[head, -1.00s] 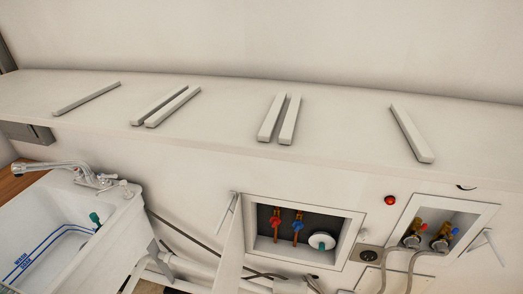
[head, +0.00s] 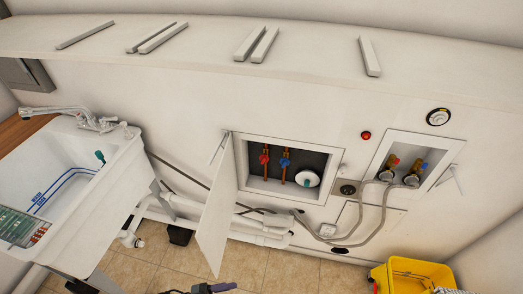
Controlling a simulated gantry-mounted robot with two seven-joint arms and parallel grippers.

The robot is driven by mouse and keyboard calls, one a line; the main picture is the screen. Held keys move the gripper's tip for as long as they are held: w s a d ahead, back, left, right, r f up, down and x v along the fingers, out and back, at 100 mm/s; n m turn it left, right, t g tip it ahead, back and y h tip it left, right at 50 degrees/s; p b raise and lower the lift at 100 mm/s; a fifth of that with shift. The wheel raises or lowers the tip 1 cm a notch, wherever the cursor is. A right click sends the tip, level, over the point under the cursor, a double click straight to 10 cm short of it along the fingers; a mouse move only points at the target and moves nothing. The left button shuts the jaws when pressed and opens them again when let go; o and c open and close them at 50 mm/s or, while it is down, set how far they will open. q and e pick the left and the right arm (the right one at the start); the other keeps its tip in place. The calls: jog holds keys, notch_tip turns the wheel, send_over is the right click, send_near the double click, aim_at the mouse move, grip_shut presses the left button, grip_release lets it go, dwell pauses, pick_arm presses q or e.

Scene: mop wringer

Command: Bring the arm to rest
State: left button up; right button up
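Neither of my arms nor grippers shows clearly in the head view. A yellow mop bucket (head: 418,276) stands on the floor at the bottom right, cut off by the lower edge. A dark grey and purple object (head: 213,288) pokes in at the bottom middle; too little of it shows to tell what it is.
A white utility sink (head: 68,205) with a faucet stands at the left. A wall box with red and blue valves (head: 275,160) has its white door (head: 217,215) hanging open. A second valve box (head: 400,176) has grey hoses. Tiled floor (head: 283,270) shows below.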

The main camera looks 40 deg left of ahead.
pick_arm(q)
jog(key=w+d+r+n+y, duration=0.4)
jog(key=w+r+n+y, duration=0.3)
jog(key=w+y, duration=0.5)
jog(key=s+a+f+g+y, duration=0.1)
jog(key=s+a+g+y, duration=0.1)
jog(key=s+g, duration=0.35)
jog(key=s+a+f+g+y, duration=0.1)
jog(key=s+a+g, duration=0.2)
jog(key=s+g, duration=0.25)
notch_tip(320, 180, up, 22)
jog(key=p, duration=2.2)
jog(key=shift+s+d, duration=0.25)
jog(key=shift+s, duration=0.1)
